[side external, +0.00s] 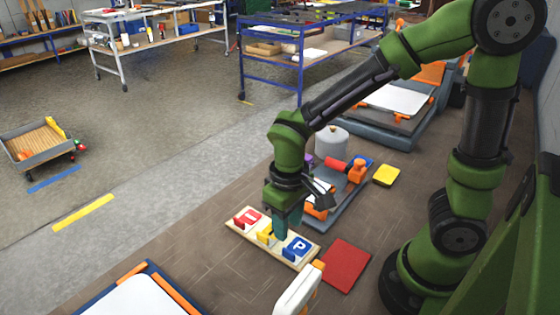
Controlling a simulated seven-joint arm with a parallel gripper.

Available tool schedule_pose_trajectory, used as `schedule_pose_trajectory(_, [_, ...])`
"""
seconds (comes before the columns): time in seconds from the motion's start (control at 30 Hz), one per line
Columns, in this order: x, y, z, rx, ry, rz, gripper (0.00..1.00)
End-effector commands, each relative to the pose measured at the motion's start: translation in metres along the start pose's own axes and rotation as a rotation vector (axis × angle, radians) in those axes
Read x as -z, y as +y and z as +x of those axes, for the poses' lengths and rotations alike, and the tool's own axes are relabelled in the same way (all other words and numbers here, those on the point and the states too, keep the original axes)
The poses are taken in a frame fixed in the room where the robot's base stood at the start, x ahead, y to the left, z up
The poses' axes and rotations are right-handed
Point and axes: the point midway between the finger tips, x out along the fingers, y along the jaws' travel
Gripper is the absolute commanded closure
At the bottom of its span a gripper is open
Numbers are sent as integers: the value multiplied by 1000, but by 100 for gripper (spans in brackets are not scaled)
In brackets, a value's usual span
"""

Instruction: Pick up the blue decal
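The blue decal (297,249) bears a white P and sits at the right end of a pale wooden board (307,261). A red decal (247,218) is at the board's left end, and a yellow decal (265,236) is between them. My gripper (281,236) points down over the board, just left of the blue decal and close to the yellow one. Its teal fingers overlap in this view. I cannot tell whether they are open, touch a decal or hold anything.
A red square (346,265) lies right of the board, and a yellow square (386,175) lies farther back. A grey tray (345,205) with orange tools and a grey canister (331,143) stand behind the board. A white-and-orange object (299,292) is in front.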

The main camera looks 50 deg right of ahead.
Motion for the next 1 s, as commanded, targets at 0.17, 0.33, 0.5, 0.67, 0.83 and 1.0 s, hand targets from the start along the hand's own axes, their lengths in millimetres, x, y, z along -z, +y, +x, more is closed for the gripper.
schedule_pose_trajectory(0.17, [0,0,21,0,-1,-1,61])
schedule_pose_trajectory(0.33, [-1,-1,34,0,-3,1,61])
schedule_pose_trajectory(0.5, [-1,-2,60,-1,-4,0,61])
schedule_pose_trajectory(0.67, [0,-2,75,0,0,0,61])
schedule_pose_trajectory(0.83, [0,-2,76,1,3,1,61])
schedule_pose_trajectory(1.0, [0,-2,76,1,3,1,76])
